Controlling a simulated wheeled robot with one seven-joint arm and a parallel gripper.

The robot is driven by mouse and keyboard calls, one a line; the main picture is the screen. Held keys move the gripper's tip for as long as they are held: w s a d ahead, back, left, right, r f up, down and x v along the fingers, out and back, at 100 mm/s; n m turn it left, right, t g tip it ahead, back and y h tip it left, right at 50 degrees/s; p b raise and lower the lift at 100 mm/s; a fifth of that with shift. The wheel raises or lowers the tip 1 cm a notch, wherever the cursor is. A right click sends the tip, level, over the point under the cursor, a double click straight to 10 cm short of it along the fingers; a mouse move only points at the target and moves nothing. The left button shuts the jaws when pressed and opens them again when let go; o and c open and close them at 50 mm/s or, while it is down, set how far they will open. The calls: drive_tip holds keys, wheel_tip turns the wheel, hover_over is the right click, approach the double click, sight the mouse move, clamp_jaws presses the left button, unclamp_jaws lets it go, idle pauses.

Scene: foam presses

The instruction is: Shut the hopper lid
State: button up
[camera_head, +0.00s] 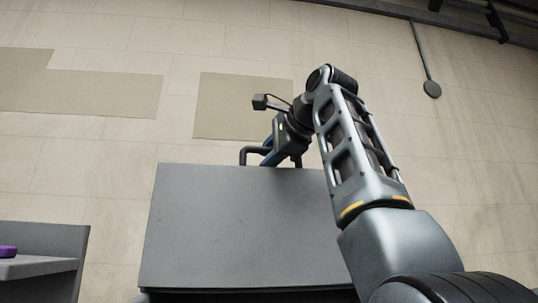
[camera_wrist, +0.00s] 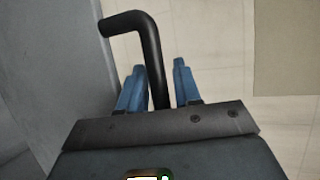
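The hopper lid (camera_head: 235,225) is a broad grey panel in the middle of the head view, standing steeply raised. A black bar handle (camera_head: 246,152) sticks up along its top edge. My gripper (camera_head: 268,157) is at this handle, behind the lid's top edge, and its fingertips are partly hidden. In the wrist view, the handle (camera_wrist: 150,45) bends and runs down between the two blue fingers of my gripper (camera_wrist: 158,66). The fingers stand apart on either side of the bar. A gap shows on the right side; contact on the left is unclear. The lid's grey face (camera_wrist: 55,60) fills the left of this view.
A grey shelf or bench (camera_head: 40,267) stands at the lower left with a purple object (camera_head: 8,252) on it. A tiled beige wall (camera_head: 120,40) fills the background. Space to the right of my arm looks clear. The hopper's inside is not visible.

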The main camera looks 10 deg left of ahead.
clamp_jaws()
idle(0.4)
